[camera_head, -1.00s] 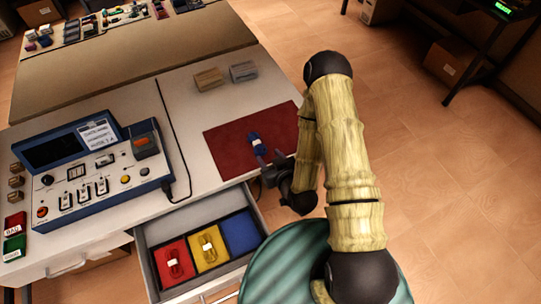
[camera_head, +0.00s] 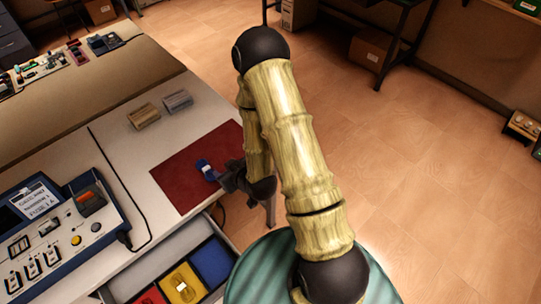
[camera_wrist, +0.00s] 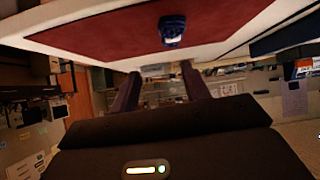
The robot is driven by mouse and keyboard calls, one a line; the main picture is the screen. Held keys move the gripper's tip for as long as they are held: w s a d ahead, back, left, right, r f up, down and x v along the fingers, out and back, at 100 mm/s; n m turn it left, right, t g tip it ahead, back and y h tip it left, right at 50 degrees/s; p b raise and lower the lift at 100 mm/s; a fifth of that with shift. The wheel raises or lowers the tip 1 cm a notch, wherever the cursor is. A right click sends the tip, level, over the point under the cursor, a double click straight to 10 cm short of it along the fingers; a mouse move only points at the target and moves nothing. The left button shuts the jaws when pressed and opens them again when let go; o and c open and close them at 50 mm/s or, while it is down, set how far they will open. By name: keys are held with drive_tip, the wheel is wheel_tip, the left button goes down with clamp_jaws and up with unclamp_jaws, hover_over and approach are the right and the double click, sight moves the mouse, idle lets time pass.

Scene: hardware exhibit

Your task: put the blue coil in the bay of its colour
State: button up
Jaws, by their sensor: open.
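The blue coil (camera_head: 205,169) lies on the dark red mat (camera_head: 180,185) on the white table. It also shows in the wrist view (camera_wrist: 172,30), with a pale band on it. My gripper (camera_head: 222,176) is just to the right of the coil and low over the mat's edge. In the wrist view my gripper (camera_wrist: 160,78) has its two fingers apart, with nothing between them and the coil beyond their tips. The open drawer below has a blue bay (camera_head: 213,262), empty as far as it shows, beside a yellow bay (camera_head: 199,286) holding a yellow coil (camera_head: 183,288).
A red bay (camera_head: 151,297) is cut by the lower frame edge. A blue-cased instrument panel (camera_head: 62,235) stands at left. Two small boxes, one tan (camera_head: 144,116) and one grey (camera_head: 178,101), sit behind the mat.

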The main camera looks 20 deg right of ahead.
drive_tip(key=s+d+r+m+g+h, duration=0.2)
drive_tip(key=s+d+r, duration=0.3)
drive_tip(key=r, duration=0.4)
drive_tip(key=s+d+r+m+g+h, duration=0.2)
drive_tip(key=s+d+r+m+g, duration=0.1)
drive_tip(key=s+d+r+g, duration=0.2)
wheel_tip(320, 180, up, 4)
drive_tip(key=shift+s+d, duration=0.3)
drive_tip(key=shift+s, duration=0.85)
drive_tip(key=shift+o, duration=0.4)
